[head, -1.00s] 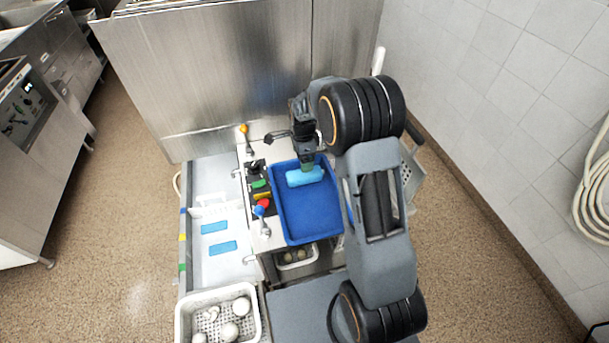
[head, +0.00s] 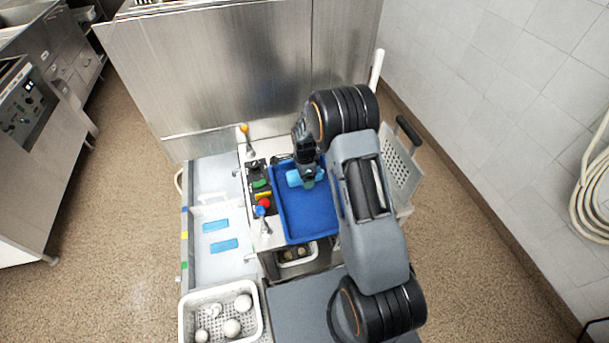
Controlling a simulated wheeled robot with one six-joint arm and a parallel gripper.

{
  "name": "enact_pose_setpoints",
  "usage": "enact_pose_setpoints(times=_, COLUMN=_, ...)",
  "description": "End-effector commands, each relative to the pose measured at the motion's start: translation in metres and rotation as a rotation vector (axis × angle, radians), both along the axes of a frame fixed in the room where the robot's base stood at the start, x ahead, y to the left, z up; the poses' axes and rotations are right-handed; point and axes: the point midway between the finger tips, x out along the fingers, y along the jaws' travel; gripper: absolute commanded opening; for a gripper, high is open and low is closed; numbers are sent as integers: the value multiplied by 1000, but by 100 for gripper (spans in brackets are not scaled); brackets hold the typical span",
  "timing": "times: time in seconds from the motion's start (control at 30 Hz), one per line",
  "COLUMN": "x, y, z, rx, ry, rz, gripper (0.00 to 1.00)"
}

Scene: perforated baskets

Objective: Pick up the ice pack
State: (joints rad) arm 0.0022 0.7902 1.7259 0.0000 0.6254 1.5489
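The ice pack (head: 293,179) is a light blue, rounded piece lying in the upper part of the blue tray (head: 309,229). My gripper (head: 308,182) points down right over it and hides its middle and right part. The fingertips are at or just above the ice pack; I cannot tell whether they touch it. The fingers are too small and covered to show whether they are open or shut.
Left of the tray is a panel with coloured knobs and levers (head: 262,205). Farther left, two flat blue pieces (head: 219,234) lie on a pale surface. A white basket with white balls (head: 190,318) stands at the bottom. A grey perforated basket (head: 397,165) is at the right.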

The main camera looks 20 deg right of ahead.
Motion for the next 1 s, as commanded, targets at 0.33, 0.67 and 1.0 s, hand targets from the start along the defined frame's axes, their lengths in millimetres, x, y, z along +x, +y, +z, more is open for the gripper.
enact_pose_setpoints(times=0.33, x=0, y=0, z=0, rx=0, ry=0, rz=0, gripper=66)
enact_pose_setpoints(times=0.67, x=0, y=0, z=0, rx=0, ry=0, rz=0, gripper=34)
enact_pose_setpoints(times=1.0, x=0, y=0, z=1, rx=0, ry=-1, rz=0, gripper=22)
